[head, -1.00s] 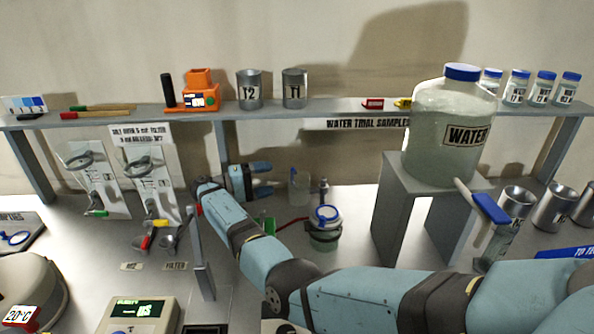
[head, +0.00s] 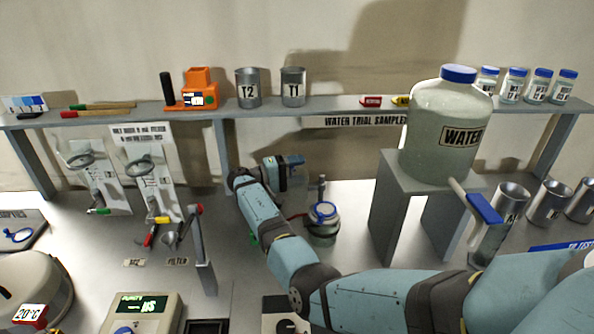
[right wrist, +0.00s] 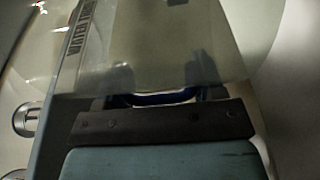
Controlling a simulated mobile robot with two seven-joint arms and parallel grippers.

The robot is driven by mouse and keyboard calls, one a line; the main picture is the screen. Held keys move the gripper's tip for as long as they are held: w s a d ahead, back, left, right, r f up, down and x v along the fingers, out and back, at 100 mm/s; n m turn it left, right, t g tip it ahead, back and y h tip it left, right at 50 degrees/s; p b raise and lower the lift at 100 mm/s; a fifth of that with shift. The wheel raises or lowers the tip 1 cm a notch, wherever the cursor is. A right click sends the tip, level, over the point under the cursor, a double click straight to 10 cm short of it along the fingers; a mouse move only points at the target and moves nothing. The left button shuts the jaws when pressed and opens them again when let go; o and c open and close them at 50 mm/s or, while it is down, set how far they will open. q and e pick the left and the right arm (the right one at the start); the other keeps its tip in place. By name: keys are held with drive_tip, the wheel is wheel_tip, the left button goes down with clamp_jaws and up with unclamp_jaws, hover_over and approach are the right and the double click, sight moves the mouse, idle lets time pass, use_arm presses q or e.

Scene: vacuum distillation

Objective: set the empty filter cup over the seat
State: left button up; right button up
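My right gripper (head: 294,172) reaches in low at the back of the bench, its fingers pointing right. The fingers appear apart, around or beside a clear cup that the gripper now mostly hides in the head view. In the right wrist view a large clear, empty-looking vessel (right wrist: 165,45) fills the space beyond the dark palm; a blue curved edge shows below it. I cannot tell whether the fingers touch it. A blue-ringed glass flask (head: 322,222), apparently bearing the seat, stands just right and in front of the gripper, with a short upright stem behind its ring. My left gripper is out of view.
A grey stand (head: 396,215) with the big water jug (head: 440,150) rises to the right. Metal cups (head: 548,204) stand at the far right. The shelf (head: 330,112) runs above the gripper. A tool rack post (head: 200,245) stands left of my forearm.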

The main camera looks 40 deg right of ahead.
sight(289, 188)
drive_tip(key=c, duration=0.5)
drive_tip(key=shift+s+a+r+n+t+p, duration=0.2)
drive_tip(key=shift+a+n+t+p, duration=0.15)
drive_tip(key=shift+t+p, duration=0.45)
drive_tip(key=n+t+p, duration=0.1)
drive_tip(key=a+n+t+p, duration=0.1)
drive_tip(key=t, duration=0.1)
drive_tip(key=shift+s+r+h, duration=0.1)
drive_tip(key=shift+s+h, duration=0.25)
drive_tip(key=shift+h, duration=0.05)
drive_tip(key=n+t+p, duration=0.1)
drive_tip(key=s+a+n+t+p, duration=0.1)
drive_tip(key=t, duration=0.1)
drive_tip(key=n+t+p, duration=0.1)
drive_tip(key=t, duration=0.1)
drive_tip(key=shift+s+a, duration=0.25)
drive_tip(key=shift+a, duration=0.1)
drive_tip(key=shift+s+a+n+t+y+p, duration=0.2)
drive_tip(key=shift+s+n+t+y, duration=0.15)
drive_tip(key=shift+n+t, duration=0.3)
drive_tip(key=shift+s+a+n+t+y+p, duration=0.2)
drive_tip(key=shift+n+t+y, duration=0.25)
drive_tip(key=shift+t, duration=0.35)
drive_tip(key=shift+s+a+n+t+y+p, duration=0.1)
drive_tip(key=shift+s+n+t+y+p, duration=0.15)
drive_tip(key=shift+n+t, duration=0.4)
drive_tip(key=shift+s+t, duration=0.1)
drive_tip(key=shift+t, duration=0.2)
drive_tip(key=o, duration=0.9)
drive_tip(key=shift+o, duration=0.5)
